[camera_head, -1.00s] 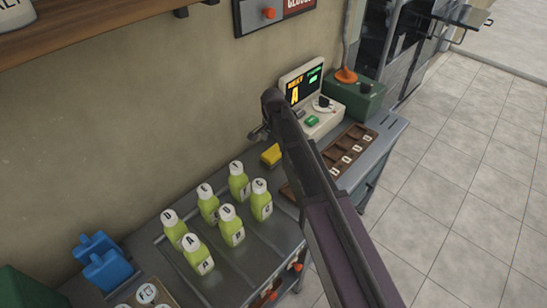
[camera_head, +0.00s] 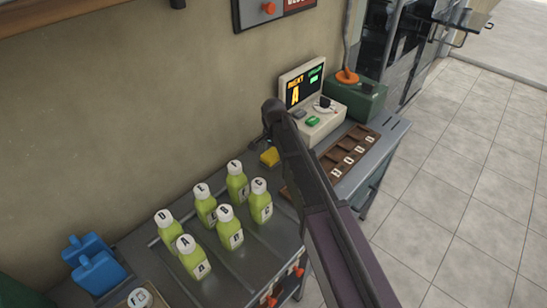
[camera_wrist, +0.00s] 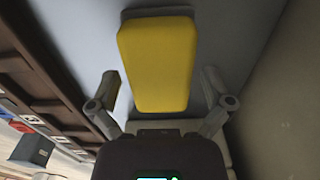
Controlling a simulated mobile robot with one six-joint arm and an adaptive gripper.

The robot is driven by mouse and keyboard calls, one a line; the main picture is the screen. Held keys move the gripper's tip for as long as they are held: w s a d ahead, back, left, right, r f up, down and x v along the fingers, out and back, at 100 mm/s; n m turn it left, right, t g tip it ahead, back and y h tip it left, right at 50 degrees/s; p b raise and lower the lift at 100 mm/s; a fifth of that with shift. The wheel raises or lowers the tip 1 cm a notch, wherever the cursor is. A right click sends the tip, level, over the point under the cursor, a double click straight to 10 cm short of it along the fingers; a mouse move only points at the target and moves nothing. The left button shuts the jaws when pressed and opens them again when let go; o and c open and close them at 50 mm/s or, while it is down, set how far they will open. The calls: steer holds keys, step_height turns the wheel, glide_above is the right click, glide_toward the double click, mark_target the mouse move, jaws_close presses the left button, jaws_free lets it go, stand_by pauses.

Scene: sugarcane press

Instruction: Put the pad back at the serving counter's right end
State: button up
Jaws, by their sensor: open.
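The yellow pad (camera_head: 270,157) lies on the grey counter (camera_head: 255,230) near the wall, left of the cream console and behind the bottles. In the wrist view the pad (camera_wrist: 157,62) sits ahead of my gripper (camera_wrist: 160,84), between the two spread fingers, with a gap on each side. A smaller yellow patch shows beside the left finger; I cannot tell what it belongs to. My gripper is open and holds nothing. In the head view my arm hides most of it, just above the pad.
Several green juice bottles (camera_head: 228,228) stand left of the pad. The console (camera_head: 312,117), a dark green box (camera_head: 361,99) and a brown slotted rack (camera_head: 347,160) are on the right. A wall runs close behind.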

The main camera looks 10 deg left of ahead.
steer(key=c, duration=1.1)
step_height(320, 180, up, 10)
steer(key=p, duration=1)
steer(key=shift+r, duration=0.1)
stand_by(0.4)
step_height(320, 180, up, 7)
steer(key=p, duration=0.7)
glide_above(273, 152)
step_height(273, 152, down, 7)
steer(key=b, duration=0.7)
stand_by(0.5)
